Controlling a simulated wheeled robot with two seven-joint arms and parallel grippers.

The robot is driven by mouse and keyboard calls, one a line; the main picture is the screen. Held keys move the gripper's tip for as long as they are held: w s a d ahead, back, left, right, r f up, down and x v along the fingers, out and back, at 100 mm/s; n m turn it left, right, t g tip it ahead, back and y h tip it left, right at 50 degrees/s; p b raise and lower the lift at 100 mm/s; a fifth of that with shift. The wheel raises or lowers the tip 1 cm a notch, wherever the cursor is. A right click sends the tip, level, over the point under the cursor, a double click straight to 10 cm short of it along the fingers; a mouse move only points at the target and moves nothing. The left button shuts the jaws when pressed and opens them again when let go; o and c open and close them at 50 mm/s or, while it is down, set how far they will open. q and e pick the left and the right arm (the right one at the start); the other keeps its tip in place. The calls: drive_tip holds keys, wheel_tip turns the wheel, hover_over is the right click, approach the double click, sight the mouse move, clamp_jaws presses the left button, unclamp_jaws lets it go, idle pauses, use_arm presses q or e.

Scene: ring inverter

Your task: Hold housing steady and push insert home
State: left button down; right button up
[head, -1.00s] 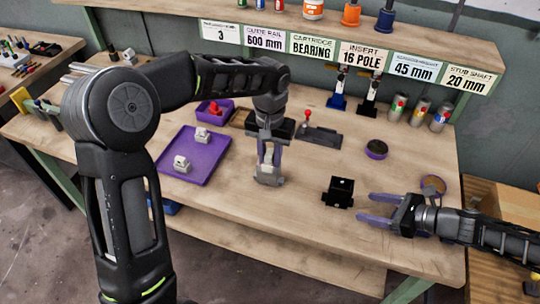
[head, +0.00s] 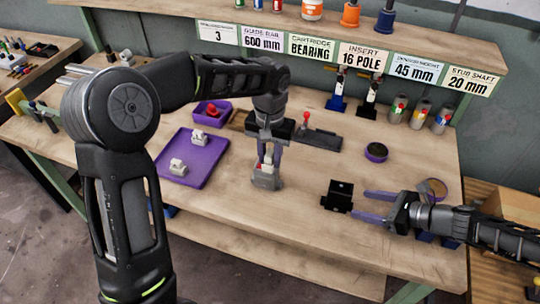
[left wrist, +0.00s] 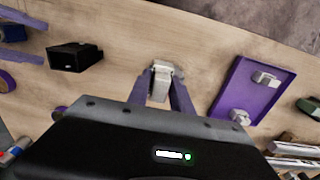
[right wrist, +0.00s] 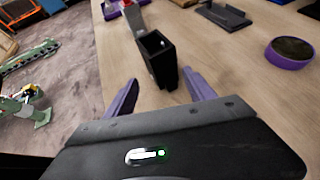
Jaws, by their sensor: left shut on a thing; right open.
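A black block (head: 337,194) stands on the bench. The right wrist view shows it as an open-topped black box (right wrist: 158,60). My right gripper (head: 363,205) is open and empty, with its purple fingertips just right of the black block and not around it. My left gripper (head: 269,163) points down and is shut on a pale grey-white piece (left wrist: 161,80), with a small red spot near its fingers. A grey body (head: 266,179) shows low at those fingertips; I cannot tell if it is one with the held piece. The black block is apart from it, to the right.
A purple tray (head: 208,174) with white pieces lies left of my left gripper. A purple bin (head: 211,119) with a red part and a dark fixture (head: 318,138) with a red knob stand behind. A round purple-rimmed dish (head: 376,152) stands behind the black block. Bench between is clear.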

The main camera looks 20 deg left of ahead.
sight(345, 201)
use_arm(q)
wheel_tip(345, 201, down, 4)
drive_tip(key=b, duration=0.3)
drive_tip(key=shift+f+b, duration=0.1)
drive_tip(key=shift+b, duration=0.2)
use_arm(e)
drive_tip(key=x, duration=0.7)
drive_tip(key=shift+a+f, duration=0.1)
drive_tip(key=shift+f, duration=0.05)
use_arm(q)
drive_tip(key=shift+f, duration=0.2)
use_arm(e)
drive_tip(key=shift+w+a+f, duration=0.15)
drive_tip(key=shift+w+a, duration=0.05)
drive_tip(key=shift+a, duration=0.3)
drive_tip(key=c, duration=0.9)
drive_tip(key=shift+c, duration=0.2)
use_arm(q)
drive_tip(key=w+d+r+n, duration=0.1)
drive_tip(key=d+r+n, duration=0.2)
drive_tip(key=d+n, duration=0.4)
drive_tip(key=w+d+r+n, duration=0.2)
drive_tip(key=d+n, duration=0.5)
drive_tip(key=d, duration=0.5)
drive_tip(key=shift+w+d+r+n, duration=0.15)
drive_tip(key=shift+d+r+n, duration=0.2)
drive_tip(key=shift+r, duration=0.3)
